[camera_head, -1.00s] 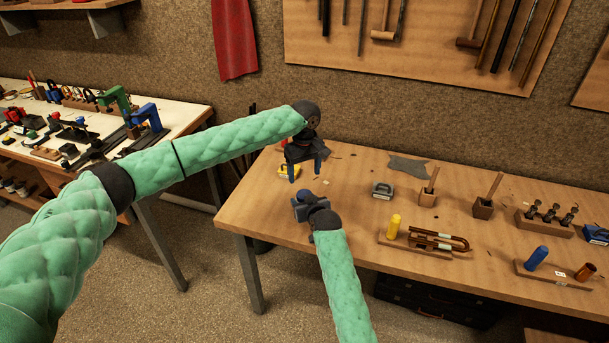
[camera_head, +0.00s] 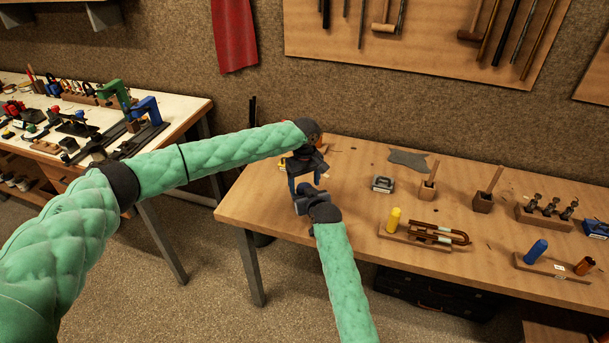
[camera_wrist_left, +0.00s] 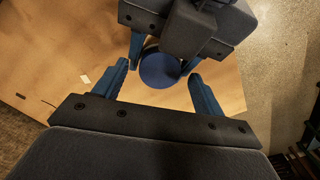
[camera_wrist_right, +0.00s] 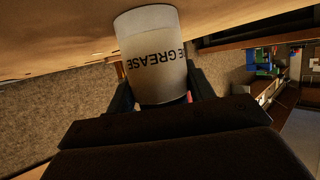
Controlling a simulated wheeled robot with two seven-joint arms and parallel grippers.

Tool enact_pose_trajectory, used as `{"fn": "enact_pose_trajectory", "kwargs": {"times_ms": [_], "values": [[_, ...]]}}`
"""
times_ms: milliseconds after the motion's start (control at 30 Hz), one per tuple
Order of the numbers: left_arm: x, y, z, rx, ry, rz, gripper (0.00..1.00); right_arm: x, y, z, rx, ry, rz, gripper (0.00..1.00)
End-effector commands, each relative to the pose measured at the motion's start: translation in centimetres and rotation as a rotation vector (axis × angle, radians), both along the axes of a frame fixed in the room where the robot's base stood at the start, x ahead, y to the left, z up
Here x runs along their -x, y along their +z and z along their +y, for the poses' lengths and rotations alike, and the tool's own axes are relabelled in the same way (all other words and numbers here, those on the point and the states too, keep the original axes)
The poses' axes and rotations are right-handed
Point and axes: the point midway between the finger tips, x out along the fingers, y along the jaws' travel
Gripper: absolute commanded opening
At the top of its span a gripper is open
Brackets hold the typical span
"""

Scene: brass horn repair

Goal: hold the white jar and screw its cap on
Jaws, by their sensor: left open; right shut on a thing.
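The white jar (camera_wrist_right: 155,55), marked GREASE, is gripped between the fingers of my right gripper (camera_wrist_right: 158,92) in the right wrist view. In the left wrist view a round blue cap (camera_wrist_left: 160,70) is seen from above, between my right gripper's blue fingers. My left gripper (camera_wrist_left: 161,75) is open, its fingers on either side of the cap with gaps. In the head view my left gripper (camera_head: 305,183) points down just above my right gripper (camera_head: 308,203). Jar and cap are hidden there by the grippers. I cannot tell whether the cap is seated on the jar.
The wooden bench (camera_head: 350,210) holds a small grey box (camera_head: 382,184), a yellow cylinder (camera_head: 394,216) by a brass slide, wooden blocks and a blue cylinder (camera_head: 537,250) to the right. A grey cloth (camera_head: 408,160) lies behind. The bench's front left is clear.

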Motion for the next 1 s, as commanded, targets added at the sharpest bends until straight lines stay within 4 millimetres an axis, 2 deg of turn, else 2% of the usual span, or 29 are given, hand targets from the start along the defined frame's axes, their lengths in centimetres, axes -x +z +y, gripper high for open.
{"fn": "enact_pose_trajectory", "kwargs": {"times_ms": [400,467,633,667,733,767,800,867,1000], "values": [[-0.03,-0.61,0.01,0.001,0.000,0.000,0.70,-0.01,0.02,0.00,0.000,0.000,0.000,0.00],[-0.03,-0.61,0.01,0.001,0.000,0.000,0.61,-0.01,0.02,0.00,0.000,0.000,0.000,0.00],[-0.03,-0.60,0.02,0.001,0.000,0.000,0.27,-0.01,0.02,0.00,0.000,0.000,0.000,0.00],[-0.03,-0.60,0.02,0.001,0.000,0.000,0.24,-0.01,0.02,0.00,0.000,0.000,0.000,0.00],[-0.03,-0.59,0.02,0.001,0.000,0.000,0.24,-0.01,0.02,0.00,0.000,0.000,0.000,0.00],[-0.03,-0.59,0.02,0.001,0.000,0.000,0.55,-0.01,0.02,0.00,0.000,0.000,0.000,0.00],[-0.03,-0.59,0.02,0.001,0.000,0.000,0.63,-0.01,0.02,0.00,0.000,0.000,0.000,0.00],[-0.03,-0.59,0.02,0.001,0.000,0.000,0.73,0.00,0.01,0.00,0.000,0.000,0.000,0.00],[-0.03,-0.59,0.02,0.001,0.000,0.000,0.73,0.00,0.01,0.00,0.000,0.000,0.000,0.00]]}}
